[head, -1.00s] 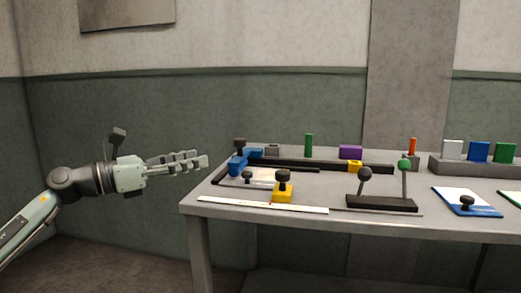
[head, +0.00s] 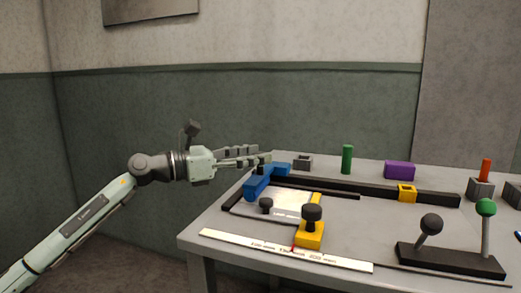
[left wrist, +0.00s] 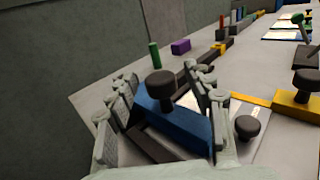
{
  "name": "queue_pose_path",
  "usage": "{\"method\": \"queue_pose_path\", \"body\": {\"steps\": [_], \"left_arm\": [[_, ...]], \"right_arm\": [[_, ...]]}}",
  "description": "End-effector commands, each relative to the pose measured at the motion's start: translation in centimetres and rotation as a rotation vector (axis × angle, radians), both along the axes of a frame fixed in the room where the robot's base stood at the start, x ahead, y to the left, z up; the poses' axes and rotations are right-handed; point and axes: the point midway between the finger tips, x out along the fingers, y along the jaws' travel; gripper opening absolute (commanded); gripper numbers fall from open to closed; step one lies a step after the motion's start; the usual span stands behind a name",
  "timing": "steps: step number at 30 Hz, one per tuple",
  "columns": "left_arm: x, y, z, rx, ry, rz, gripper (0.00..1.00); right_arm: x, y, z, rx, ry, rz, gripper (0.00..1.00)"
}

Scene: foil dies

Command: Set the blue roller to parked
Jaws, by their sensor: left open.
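The blue roller (head: 257,187) is a blue block at the left end of the dark rails on the table. In the left wrist view the blue roller (left wrist: 180,126) has an upright dark knob (left wrist: 161,84) on top. My left gripper (head: 262,159) is open at the roller's knob in the head view. In the left wrist view its fingers (left wrist: 160,98) stand on either side of the knob and the block's upper part, not closed on them. In the head view the fingers hide most of the knob. My right gripper is in neither view.
A dark rail (head: 345,188) runs right, with a yellow block (head: 407,193) on it. A yellow knobbed block (head: 310,235) sits near a white scale (head: 285,250). Two levers stand on a black base (head: 450,260). A green cylinder (head: 347,159) and a purple block (head: 399,170) stand behind.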

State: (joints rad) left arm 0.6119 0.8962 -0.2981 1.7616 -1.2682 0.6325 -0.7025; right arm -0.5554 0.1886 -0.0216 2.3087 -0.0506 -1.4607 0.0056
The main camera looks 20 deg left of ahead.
Motion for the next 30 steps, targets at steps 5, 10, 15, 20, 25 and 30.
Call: {"method": "queue_pose_path", "body": {"steps": [5, 10, 15, 20, 25, 30], "left_arm": [[1.03, -1.15, 0.07, -0.001, 0.0, -0.001, 0.52], [1.19, -1.29, -0.06, 0.001, 0.001, 0.0, 0.52], [1.17, -1.28, -0.06, 0.001, 0.001, 0.0, 0.46], [1.16, -1.27, -0.06, 0.001, 0.001, 0.0, 0.26], [1.15, -1.28, -0.05, 0.001, 0.001, 0.0, 0.05], [1.15, -1.26, -0.05, 0.001, 0.001, 0.0, 0.0]], "right_arm": [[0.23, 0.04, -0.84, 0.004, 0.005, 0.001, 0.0], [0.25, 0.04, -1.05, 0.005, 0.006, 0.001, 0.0], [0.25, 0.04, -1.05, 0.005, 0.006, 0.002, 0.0], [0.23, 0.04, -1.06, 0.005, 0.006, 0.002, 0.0], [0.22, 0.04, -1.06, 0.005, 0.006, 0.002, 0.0], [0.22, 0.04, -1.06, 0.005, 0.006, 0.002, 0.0]]}}
